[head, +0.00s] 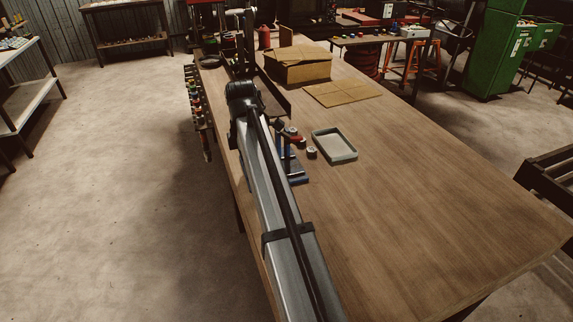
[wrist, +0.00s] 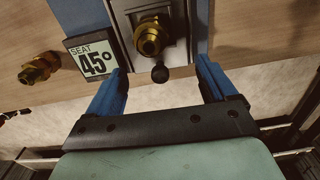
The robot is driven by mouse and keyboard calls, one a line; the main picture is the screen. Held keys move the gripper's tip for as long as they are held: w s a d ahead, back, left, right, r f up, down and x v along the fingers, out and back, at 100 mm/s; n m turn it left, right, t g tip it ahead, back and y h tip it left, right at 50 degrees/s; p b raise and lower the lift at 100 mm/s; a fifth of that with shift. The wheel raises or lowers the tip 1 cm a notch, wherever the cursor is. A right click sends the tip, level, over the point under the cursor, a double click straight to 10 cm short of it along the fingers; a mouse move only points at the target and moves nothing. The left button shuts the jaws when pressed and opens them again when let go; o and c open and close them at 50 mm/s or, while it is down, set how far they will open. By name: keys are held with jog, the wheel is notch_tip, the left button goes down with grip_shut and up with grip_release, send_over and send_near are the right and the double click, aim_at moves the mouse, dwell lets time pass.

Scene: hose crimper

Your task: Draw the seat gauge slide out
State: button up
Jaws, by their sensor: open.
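In the wrist view my gripper (wrist: 160,68) is open, with one blue finger on each side of a small dark ball knob (wrist: 159,74). The knob lies between the fingertips, with a visible gap on both sides. It sits at the near edge of a grey metal plate, just below a brass fitting (wrist: 149,38) seen end-on. I take the knob to be the seat gauge slide's handle; the slide itself cannot be made out clearly. A sign reading "SEAT 45°" (wrist: 94,57) is left of the plate.
A loose brass fitting (wrist: 38,68) lies left of the sign. In the head view a blue-based device with red parts (head: 297,180) stands beside my arm. A grey tray (head: 345,158), cardboard sheet (head: 343,93) and cardboard box (head: 305,73) rest on the workbench (head: 430,200). Its right side is clear.

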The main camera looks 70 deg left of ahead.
jog(key=shift+r, duration=0.15)
jog(key=shift+r, duration=4.3)
